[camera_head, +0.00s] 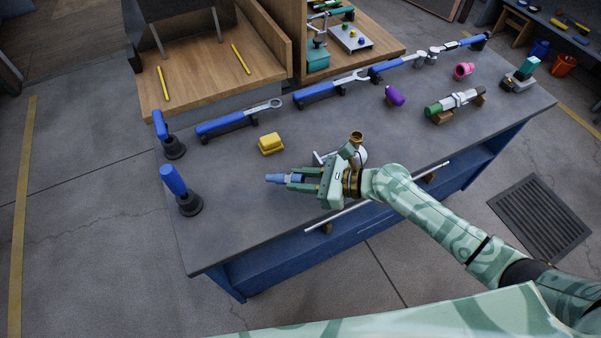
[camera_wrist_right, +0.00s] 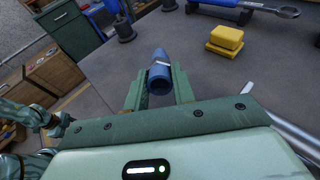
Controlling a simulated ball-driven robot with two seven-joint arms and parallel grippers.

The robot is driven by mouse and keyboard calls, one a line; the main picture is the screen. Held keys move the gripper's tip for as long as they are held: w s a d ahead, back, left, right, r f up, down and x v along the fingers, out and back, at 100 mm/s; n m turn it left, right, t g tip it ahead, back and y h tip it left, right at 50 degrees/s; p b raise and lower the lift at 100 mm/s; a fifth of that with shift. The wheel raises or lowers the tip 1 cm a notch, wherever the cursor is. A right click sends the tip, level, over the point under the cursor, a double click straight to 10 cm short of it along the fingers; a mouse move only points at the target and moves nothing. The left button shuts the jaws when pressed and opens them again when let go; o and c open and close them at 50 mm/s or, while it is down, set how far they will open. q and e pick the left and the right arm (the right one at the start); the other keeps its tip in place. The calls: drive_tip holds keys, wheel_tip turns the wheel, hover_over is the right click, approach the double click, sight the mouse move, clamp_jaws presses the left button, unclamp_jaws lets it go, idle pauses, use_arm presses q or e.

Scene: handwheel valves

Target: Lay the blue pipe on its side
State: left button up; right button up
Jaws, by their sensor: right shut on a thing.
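My right gripper (camera_head: 291,182) reaches in from the right, low over the front part of the grey workbench (camera_head: 235,220). It is shut on the blue pipe (camera_head: 284,178), a short piece with its axis roughly level, pointing left out of the fingers. In the right wrist view the pipe (camera_wrist_right: 160,72) sits between the two green fingers, a hollow end facing the camera. I cannot tell whether it touches the bench top. A green patterned part of my other arm (camera_wrist_right: 45,120) shows at the left of the wrist view; its fingers are not clear.
A yellow block (camera_head: 270,143) lies behind the pipe. Two blue-handled tools (camera_head: 174,180) stand at the bench's left end. Blue wrenches (camera_head: 240,118) lie along the back. A brass-topped fitting (camera_head: 356,137) is close beside my gripper. The bench left of the pipe is clear.

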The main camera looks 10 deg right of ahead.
sight(301, 196)
drive_tip(key=shift+f+b, duration=0.5)
drive_tip(key=shift+f, duration=0.55)
drive_tip(key=shift+f+b, duration=0.55)
drive_tip(key=shift+f, duration=0.2)
drive_tip(key=o, duration=1.1)
drive_tip(key=shift+o, duration=0.6)
drive_tip(key=o, duration=0.5)
wheel_tip(301, 196, up, 7)
drive_tip(key=p, duration=0.6)
drive_tip(key=shift+r, duration=0.15)
